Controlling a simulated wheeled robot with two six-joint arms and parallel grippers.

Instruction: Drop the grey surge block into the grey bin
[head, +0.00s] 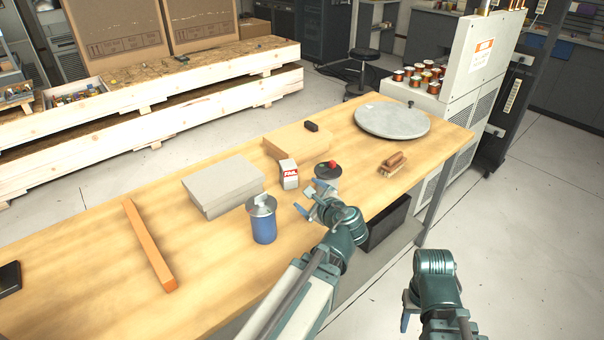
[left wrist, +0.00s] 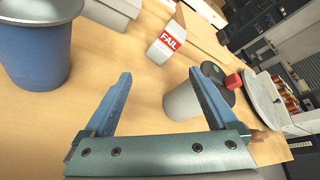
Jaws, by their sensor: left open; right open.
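A small grey-white block with a red FAIL label (head: 289,175) stands on the wooden table; it also shows in the left wrist view (left wrist: 166,42), beyond the fingertips. It is the likeliest surge block. My left gripper (head: 305,200) is open and empty over the table, apart from the block. In the left wrist view its fingers (left wrist: 160,75) spread wide, with a grey cylinder (left wrist: 182,103) partly behind the right finger. My right gripper (head: 434,318) is open, off the table's front edge.
A blue can with a grey lid (head: 263,225) stands left of my left gripper. A flat grey box (head: 222,186), an orange bar (head: 148,245), a round grey slab (head: 392,120) and a red-knobbed black disc (head: 327,170) also lie on the table. The left front is mostly clear.

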